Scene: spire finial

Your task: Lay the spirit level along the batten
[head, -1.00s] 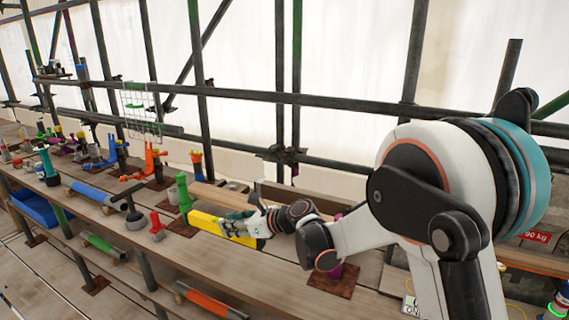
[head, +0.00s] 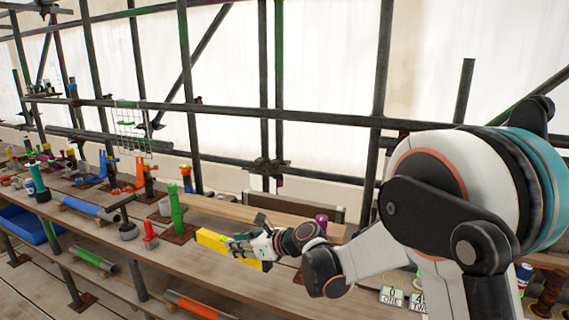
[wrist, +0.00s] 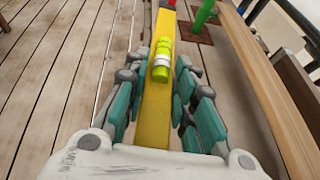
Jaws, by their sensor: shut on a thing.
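The yellow spirit level (head: 216,242) is held in my gripper (head: 243,246), over the plank deck. In the wrist view the level (wrist: 157,118) runs lengthwise between the teal fingers of my gripper (wrist: 160,95), with a green and white vial section (wrist: 162,60) on top. The fingers are shut on it. The pale wooden batten (head: 240,211) lies behind the level in the head view. In the wrist view the batten (wrist: 262,80) is to the right, roughly parallel to the level, with a strip of deck between them. I cannot tell the level's exact height.
A green post (head: 177,215) on a rusty plate stands near the level's far end, with a red fitting (head: 150,235) to its left. A dark board (wrist: 302,85) lies beyond the batten. Scaffold tubes (head: 270,117) rise behind. Bare planks (wrist: 60,75) lie left of the level.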

